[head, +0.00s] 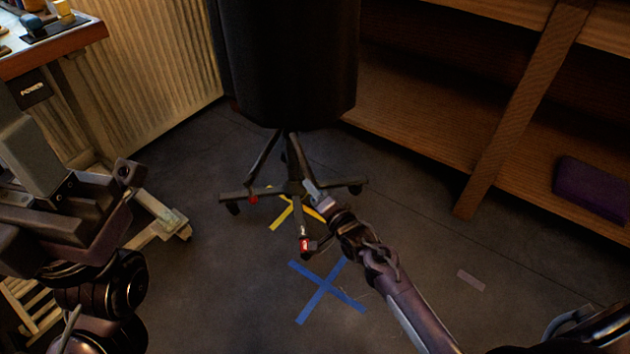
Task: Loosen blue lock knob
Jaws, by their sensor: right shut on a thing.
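A black garment form (290,60) stands on a dark wheeled base (293,186) with several legs. My right gripper (314,190) reaches in from the lower right to the base, beside its hub. It is shut on a small part there, which fits the blue lock knob; the jaws hide most of it, and its colour is not clear. A red piece (305,245) shows at the front caster and another red piece (254,199) on the left leg. My left arm is at the left edge; its fingers cannot be made out.
A blue tape cross (327,290) and yellow tape (283,216) mark the dark floor. A table (70,38) with small items is at the upper left. Wooden shelving (520,110) with a purple box (592,190) stands at the right. The floor at lower centre is clear.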

